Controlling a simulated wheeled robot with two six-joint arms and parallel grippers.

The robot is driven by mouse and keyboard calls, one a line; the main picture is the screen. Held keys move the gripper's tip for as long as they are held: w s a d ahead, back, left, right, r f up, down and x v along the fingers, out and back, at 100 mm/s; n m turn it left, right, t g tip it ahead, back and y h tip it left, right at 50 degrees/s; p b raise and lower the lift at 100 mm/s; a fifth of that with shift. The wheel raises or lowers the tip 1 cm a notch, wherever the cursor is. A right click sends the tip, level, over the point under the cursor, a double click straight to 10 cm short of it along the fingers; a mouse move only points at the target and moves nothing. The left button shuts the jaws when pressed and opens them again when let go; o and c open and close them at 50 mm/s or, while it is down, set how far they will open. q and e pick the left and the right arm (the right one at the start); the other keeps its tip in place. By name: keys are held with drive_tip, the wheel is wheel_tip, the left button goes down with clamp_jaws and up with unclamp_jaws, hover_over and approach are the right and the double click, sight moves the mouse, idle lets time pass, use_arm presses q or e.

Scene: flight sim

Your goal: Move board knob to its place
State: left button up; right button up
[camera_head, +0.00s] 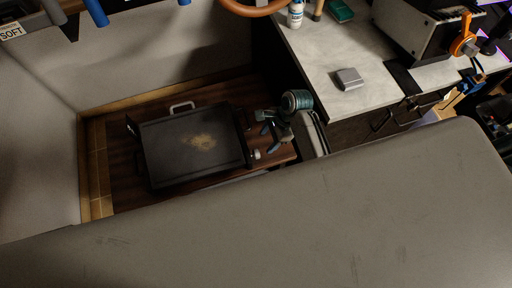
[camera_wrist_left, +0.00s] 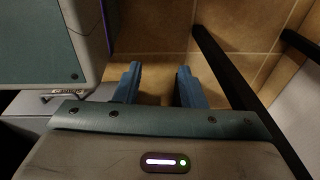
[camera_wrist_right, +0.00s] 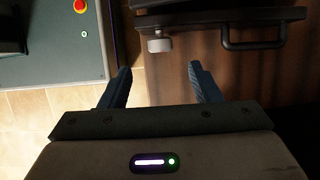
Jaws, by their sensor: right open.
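A small pale knob (camera_head: 257,154) sits at the right edge of a dark flat board (camera_head: 165,150), which lies on a wooden surface. In the right wrist view the knob (camera_wrist_right: 159,45) is a short whitish cylinder under a dark bracket, just beyond my fingertips. My right gripper (camera_head: 264,122) is beside the board's right edge; in its wrist view the gripper (camera_wrist_right: 160,72) is open and empty, with the knob ahead and apart from both fingers. My left gripper (camera_wrist_left: 158,72) is open and empty above tiled floor, outside the head view.
A dark handle (camera_wrist_right: 252,40) stands beside the knob. A light countertop (camera_head: 335,45) with a small grey box (camera_head: 348,78) lies at the upper right. A large grey panel (camera_head: 300,225) fills the foreground. A dark bar (camera_wrist_left: 225,70) runs close to the left gripper.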

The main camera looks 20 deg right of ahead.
sight(258, 151)
drive_tip(key=b+x, duration=0.1)
drive_tip(key=x, duration=0.8)
drive_tip(key=shift+a+f, duration=0.15)
drive_tip(key=shift+f, duration=0.2)
use_arm(q)
drive_tip(key=shift+w+d+r, duration=0.2)
drive_tip(key=shift+w+r, duration=0.85)
drive_tip(key=shift+w, duration=0.05)
use_arm(e)
drive_tip(key=c, duration=1)
